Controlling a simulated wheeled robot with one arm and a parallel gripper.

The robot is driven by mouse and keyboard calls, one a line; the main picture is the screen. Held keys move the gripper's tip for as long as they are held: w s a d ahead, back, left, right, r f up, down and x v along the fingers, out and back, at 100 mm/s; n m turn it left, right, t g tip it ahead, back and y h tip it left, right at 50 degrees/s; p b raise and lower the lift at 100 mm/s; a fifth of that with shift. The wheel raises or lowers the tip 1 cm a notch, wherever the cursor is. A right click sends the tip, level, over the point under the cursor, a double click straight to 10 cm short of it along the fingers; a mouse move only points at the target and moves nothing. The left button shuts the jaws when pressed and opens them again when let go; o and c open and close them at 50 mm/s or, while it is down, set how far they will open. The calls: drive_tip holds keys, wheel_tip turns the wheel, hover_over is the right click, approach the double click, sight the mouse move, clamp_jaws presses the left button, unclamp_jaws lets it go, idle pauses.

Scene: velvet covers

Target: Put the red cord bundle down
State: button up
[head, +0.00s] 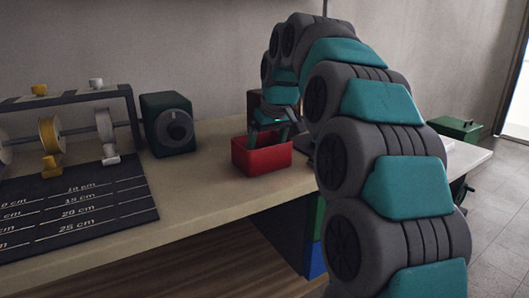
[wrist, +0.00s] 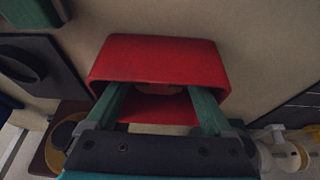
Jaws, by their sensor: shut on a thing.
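A red open box (head: 262,161) stands on the workbench, and it fills the middle of the wrist view (wrist: 155,55). My gripper (head: 269,138) points down into the box, with its green fingers passing inside the rim. In the wrist view a small part of the red cord bundle (wrist: 160,89) shows dark reddish-brown between the fingers, low inside the box. My gripper is shut on it. The box walls hide most of the bundle and the fingertips, so I cannot tell whether it touches the box floor.
The workbench (head: 205,196) is clear in front of the box. A dark green box with a round knob (head: 169,125) stands to the left. Further left are a spool rack (head: 85,96) and a dark measuring mat (head: 85,208). A green case (head: 454,128) is at the right.

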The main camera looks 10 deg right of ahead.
drive_tip(key=shift+f, duration=0.25)
drive_tip(key=shift+f, duration=0.15)
drive_tip(key=o, duration=1.1)
drive_tip(key=v, duration=0.9)
drive_tip(key=shift+r, duration=0.2)
drive_tip(key=shift+p+v, duration=0.65)
drive_tip(key=shift+v, duration=0.85)
drive_tip(key=shift+f, duration=0.1)
